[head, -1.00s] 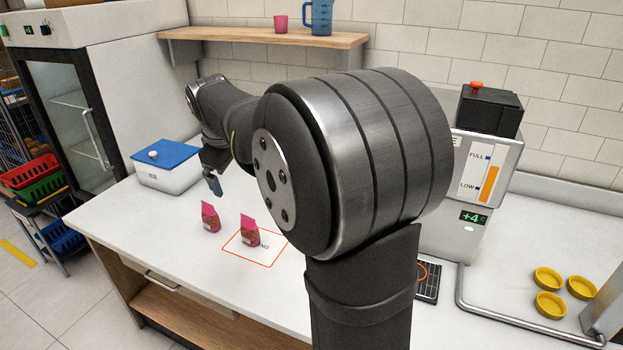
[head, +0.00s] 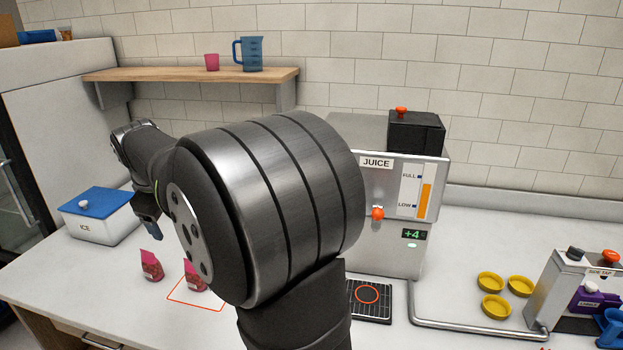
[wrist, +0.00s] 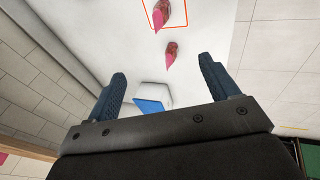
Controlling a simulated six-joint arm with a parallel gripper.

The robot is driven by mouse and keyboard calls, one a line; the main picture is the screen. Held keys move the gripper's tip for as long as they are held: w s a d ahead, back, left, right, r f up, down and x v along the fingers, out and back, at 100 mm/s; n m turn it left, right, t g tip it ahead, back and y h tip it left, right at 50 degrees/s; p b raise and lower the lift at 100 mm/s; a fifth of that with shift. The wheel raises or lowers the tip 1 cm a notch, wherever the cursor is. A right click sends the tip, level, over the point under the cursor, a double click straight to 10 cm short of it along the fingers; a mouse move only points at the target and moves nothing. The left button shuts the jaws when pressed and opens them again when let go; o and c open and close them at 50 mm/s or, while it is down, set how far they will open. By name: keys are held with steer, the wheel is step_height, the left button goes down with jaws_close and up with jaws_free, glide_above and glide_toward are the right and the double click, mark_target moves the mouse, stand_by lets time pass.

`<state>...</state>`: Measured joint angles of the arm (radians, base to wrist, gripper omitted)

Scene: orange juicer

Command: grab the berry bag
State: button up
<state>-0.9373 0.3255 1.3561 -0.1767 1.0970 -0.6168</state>
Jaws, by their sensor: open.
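Two red bags with pink tops stand on the white counter (head: 80,290). One berry bag (head: 152,267) stands at the left in the head view. The other berry bag (head: 193,275) stands on an orange-outlined square (head: 180,303), partly hidden behind my arm. In the wrist view one bag (wrist: 172,50) is ahead of the fingers, and the other bag (wrist: 161,13) is farther up inside the outline. My gripper (wrist: 163,85) is open and empty, with its blue fingers apart. In the head view my gripper is mostly hidden, above the counter near the left bag.
A white ice box with a blue lid (head: 93,206) stands at the back left. The juice machine (head: 385,215) stands right of my arm, with a drip grate (head: 370,302) before it. Yellow dishes (head: 490,281) are farther right. A shelf (head: 190,75) is on the wall.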

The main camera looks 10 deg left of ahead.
steer(key=a+f+n+t+h, duration=0.2)
steer(key=a+f+n+t, duration=0.15)
steer(key=f+n, duration=0.55)
steer(key=a+f+n+t+h, duration=0.15)
steer(key=a+f+n, duration=0.25)
steer(key=f+n, duration=0.45)
steer(key=shift+m, duration=0.55)
steer(key=x, duration=0.4)
steer(key=s+f+x, duration=0.1)
steer(key=x, duration=0.6)
steer(key=shift+a+f, duration=0.1)
steer(key=shift+f, duration=0.4)
steer(key=shift+a+x, duration=0.15)
steer(key=shift+x, duration=1.45)
steer(key=shift+a+x, duration=0.2)
steer(key=shift+x, duration=1.4)
steer(key=shift+w+r, duration=0.1)
steer(key=c, duration=1.1)
